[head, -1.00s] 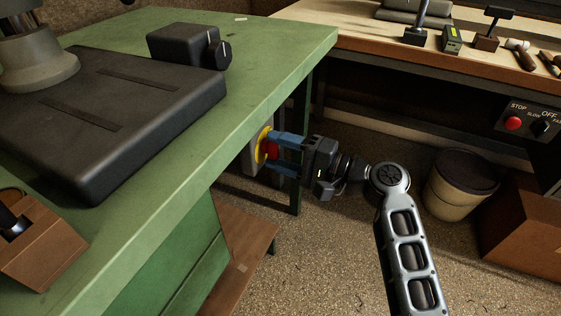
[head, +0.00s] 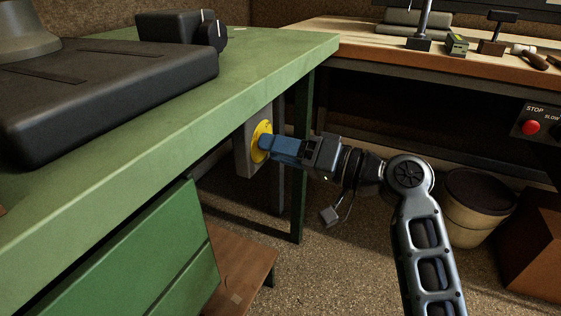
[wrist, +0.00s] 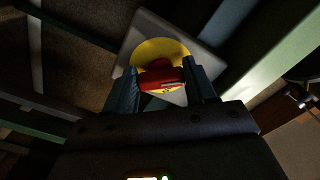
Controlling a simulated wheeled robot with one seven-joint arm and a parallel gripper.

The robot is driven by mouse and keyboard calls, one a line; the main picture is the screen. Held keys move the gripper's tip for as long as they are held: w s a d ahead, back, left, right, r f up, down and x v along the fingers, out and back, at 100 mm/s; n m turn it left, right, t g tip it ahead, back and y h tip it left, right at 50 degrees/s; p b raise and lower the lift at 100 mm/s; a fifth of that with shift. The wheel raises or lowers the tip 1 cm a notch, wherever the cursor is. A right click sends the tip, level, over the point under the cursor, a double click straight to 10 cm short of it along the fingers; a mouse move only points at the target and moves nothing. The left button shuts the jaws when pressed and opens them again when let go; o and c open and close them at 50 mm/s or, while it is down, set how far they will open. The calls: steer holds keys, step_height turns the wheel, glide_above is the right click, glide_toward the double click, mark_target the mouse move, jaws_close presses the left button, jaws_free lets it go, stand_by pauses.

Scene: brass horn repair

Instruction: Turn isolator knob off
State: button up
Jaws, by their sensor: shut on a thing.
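The isolator is a grey box (head: 242,155) with a yellow disc (head: 257,136), mounted below the edge of the green bench. My gripper (head: 268,145) reaches it from the right with its blue fingers at the disc. In the wrist view the red knob (wrist: 160,76) sits between the two fingers in front of the yellow disc (wrist: 150,50). My gripper (wrist: 163,84) is shut on the knob. In the head view the fingers hide the knob. The grey box (wrist: 203,52) looks tilted in the wrist view.
The green bench (head: 150,130) overhangs the isolator. A bench leg (head: 303,150) stands close behind my gripper. A brown board (head: 240,262) lies low beneath. A bin (head: 470,205) and a brown box (head: 530,240) stand right. A separate red STOP button (head: 530,127) is on the far bench.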

steer(key=shift+f+n+b, duration=0.1)
steer(key=shift+n+b, duration=0.4)
steer(key=shift+n, duration=0.1)
steer(key=o, duration=1)
steer(key=shift+o, duration=0.2)
steer(key=shift+d, duration=0.15)
steer(key=p+v, duration=0.1)
steer(key=v, duration=0.6)
steer(key=shift+d+p, duration=0.25)
steer(key=shift+p, duration=0.1)
steer(key=shift+s, duration=0.1)
